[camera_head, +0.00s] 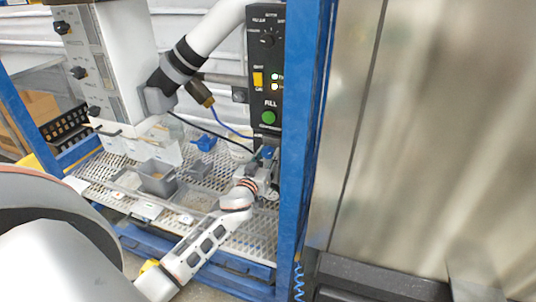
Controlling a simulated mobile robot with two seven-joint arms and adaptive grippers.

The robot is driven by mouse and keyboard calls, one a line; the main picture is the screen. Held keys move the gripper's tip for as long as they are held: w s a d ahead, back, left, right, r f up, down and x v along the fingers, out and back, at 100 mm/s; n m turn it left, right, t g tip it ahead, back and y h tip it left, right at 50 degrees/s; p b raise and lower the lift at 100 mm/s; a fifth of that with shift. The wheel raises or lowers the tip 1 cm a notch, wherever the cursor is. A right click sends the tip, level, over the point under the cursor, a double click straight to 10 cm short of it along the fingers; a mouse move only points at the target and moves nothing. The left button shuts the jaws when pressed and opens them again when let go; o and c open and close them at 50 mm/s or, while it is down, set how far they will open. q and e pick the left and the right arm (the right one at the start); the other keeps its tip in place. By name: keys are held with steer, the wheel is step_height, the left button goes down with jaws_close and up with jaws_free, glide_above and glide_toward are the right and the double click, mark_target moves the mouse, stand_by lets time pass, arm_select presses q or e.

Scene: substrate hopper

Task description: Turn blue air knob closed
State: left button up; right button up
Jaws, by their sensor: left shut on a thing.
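The blue air knob (267,152) shows as a small patch of blue at the lower end of the black control panel (268,70). My left gripper (268,163) is up against the panel's lower end, shut on the knob. The fingers cover most of the knob, so its angle cannot be told. My left arm reaches up to it from the lower left. My right gripper is not in view.
The panel also has a green FILL button (269,117) and a yellow switch (258,79). A blue upright post (300,150) stands close on the right. Grey bins (157,180) and a blue piece (204,143) sit on the perforated shelf (205,235).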

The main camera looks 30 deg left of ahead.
arm_select(q)
steer(key=m, duration=0.5)
steer(key=m+p, duration=0.1)
steer(key=m, duration=0.2)
steer(key=shift+a, duration=0.1)
steer(key=m, duration=0.5)
steer(key=shift+r, duration=0.15)
steer(key=m, duration=0.2)
steer(key=shift+a+m+p, duration=0.1)
steer(key=shift+m+p, duration=0.25)
steer(key=shift+m, duration=0.35)
steer(key=o, duration=1.1)
